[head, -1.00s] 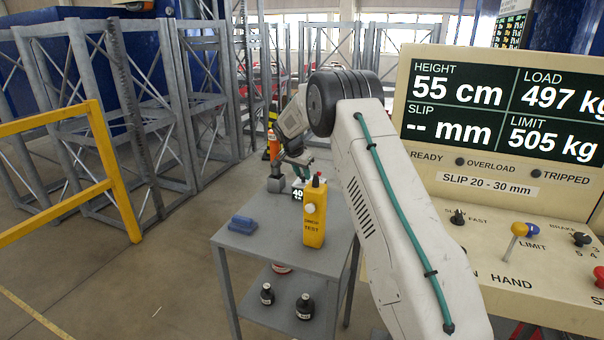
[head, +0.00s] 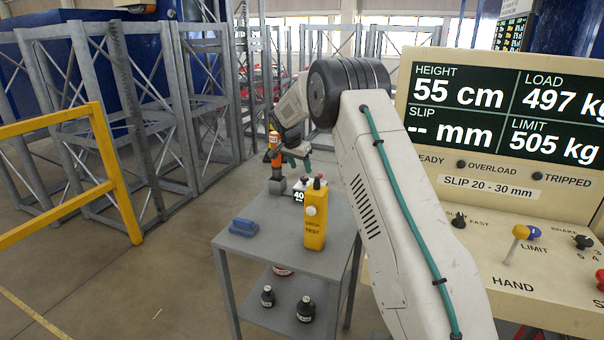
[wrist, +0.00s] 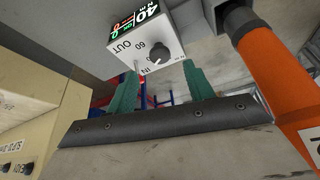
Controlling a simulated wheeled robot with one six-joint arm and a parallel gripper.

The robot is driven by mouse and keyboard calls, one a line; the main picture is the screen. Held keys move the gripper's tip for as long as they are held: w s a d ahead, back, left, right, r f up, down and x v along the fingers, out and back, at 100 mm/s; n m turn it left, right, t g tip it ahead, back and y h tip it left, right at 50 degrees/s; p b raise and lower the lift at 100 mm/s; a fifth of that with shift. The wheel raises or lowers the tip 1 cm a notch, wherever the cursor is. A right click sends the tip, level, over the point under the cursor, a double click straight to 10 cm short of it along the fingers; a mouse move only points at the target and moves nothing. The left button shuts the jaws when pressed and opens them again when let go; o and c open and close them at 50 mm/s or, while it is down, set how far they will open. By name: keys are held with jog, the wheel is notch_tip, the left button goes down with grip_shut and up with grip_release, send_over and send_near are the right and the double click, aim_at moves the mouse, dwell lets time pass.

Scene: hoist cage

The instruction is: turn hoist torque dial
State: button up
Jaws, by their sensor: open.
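A small white box with a dark display reading 40 (wrist: 150,35) stands on the grey table, and it also shows in the head view (head: 299,195). Its face carries a dark round dial (wrist: 157,58) with a 60 mark and OUT and IN lettering beside it. My gripper (wrist: 160,68) has two teal fingers, apart and empty. In the wrist view the dial appears between and just beyond the fingertips; contact is not visible. In the head view my gripper (head: 297,159) hangs just above the box.
An orange upright tool (head: 275,145) stands close beside my gripper, large at the right of the wrist view (wrist: 265,70).

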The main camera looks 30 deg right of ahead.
jog(key=shift+v, duration=1.3)
jog(key=s+a+r+n+y, duration=0.1)
jog(key=s+a+r+n, duration=0.1)
jog(key=s+a+r, duration=0.5)
jog(key=s+a+r+n, duration=0.2)
jog(key=s+r, duration=0.3)
jog(key=s, duration=0.5)
jog(key=s+a+r+n+y, duration=0.15)
jog(key=s+a+r, duration=0.3)
jog(key=s, duration=0.45)
jog(key=s+a+f+n, duration=0.1)
jog(key=s+a+n, duration=0.1)
jog(key=s, duration=0.8)
jog(key=s+a+f+n+y, duration=0.1)
jog(key=s+a+f+n, duration=0.1)
jog(key=s, duration=0.8)
jog(key=s+a+f+n, duration=0.1)
jog(key=s+a+n, duration=0.3)
jog(key=s, duration=0.6)
jog(key=shift+s+a+f+g, duration=0.15)
jog(key=shift+a+f+g, duration=0.15)
jog(key=shift+a, duration=0.05)
